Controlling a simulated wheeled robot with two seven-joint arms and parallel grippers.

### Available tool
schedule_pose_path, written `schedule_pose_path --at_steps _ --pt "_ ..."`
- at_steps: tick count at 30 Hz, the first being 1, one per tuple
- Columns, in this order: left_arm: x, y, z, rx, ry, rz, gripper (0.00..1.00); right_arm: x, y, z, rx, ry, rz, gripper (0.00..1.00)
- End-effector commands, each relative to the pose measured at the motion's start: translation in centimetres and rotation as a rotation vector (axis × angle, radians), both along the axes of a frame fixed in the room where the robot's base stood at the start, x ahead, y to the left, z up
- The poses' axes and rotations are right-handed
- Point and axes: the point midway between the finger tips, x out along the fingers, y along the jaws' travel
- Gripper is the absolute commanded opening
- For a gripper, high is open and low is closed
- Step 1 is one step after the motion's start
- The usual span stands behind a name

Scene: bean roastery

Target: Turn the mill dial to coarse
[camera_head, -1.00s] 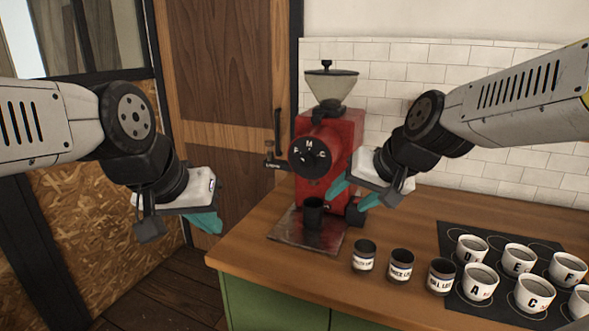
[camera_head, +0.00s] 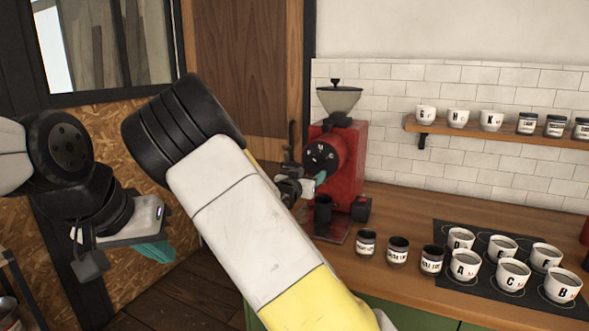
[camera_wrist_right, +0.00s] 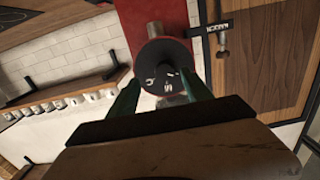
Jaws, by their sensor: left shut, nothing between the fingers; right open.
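The red mill (camera_head: 347,160) stands on the counter with a clear hopper on top. Its round black dial (camera_head: 321,156) faces forward with white letters, too small and partly covered to read its setting. My right gripper (camera_head: 315,184) is in front of the mill just below the dial, mostly hidden behind my own arm. In the right wrist view the dial (camera_wrist_right: 167,70) shows beyond the open right gripper (camera_wrist_right: 162,92), its teal fingers to either side of the dial's near part; I cannot tell whether they touch. My left gripper (camera_head: 155,252) is shut and empty, far left of the mill.
A black cup (camera_head: 323,208) stands under the mill. Labelled dark jars (camera_head: 398,249) and several lettered cups on a black mat (camera_head: 450,228) stand to the right. A wall shelf (camera_head: 470,132) holds more cups and jars. A wooden door (camera_head: 240,65) is behind left.

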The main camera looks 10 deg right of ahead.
Motion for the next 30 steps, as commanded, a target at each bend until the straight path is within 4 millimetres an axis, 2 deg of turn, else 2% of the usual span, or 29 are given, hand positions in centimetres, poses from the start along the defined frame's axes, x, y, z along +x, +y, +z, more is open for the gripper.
schedule_pose_path --at_steps 5,18,29,30 --pt "0.0 0.0 0.0 0.000 0.000 0.000 0.00 0.7 -0.2 1.2 -0.040 -0.041 -0.009 0.58" --pt "0.0 0.0 0.0 0.000 0.000 0.000 0.00 5.9 -3.6 1.0 -0.037 -0.035 -0.006 0.58" --pt "0.0 0.0 0.0 0.000 0.000 0.000 0.00 6.6 -4.0 1.0 -0.035 -0.034 -0.006 0.58" --pt "0.0 0.0 0.0 0.000 0.000 0.000 0.00 6.6 -4.0 1.0 -0.035 -0.034 -0.006 0.54"
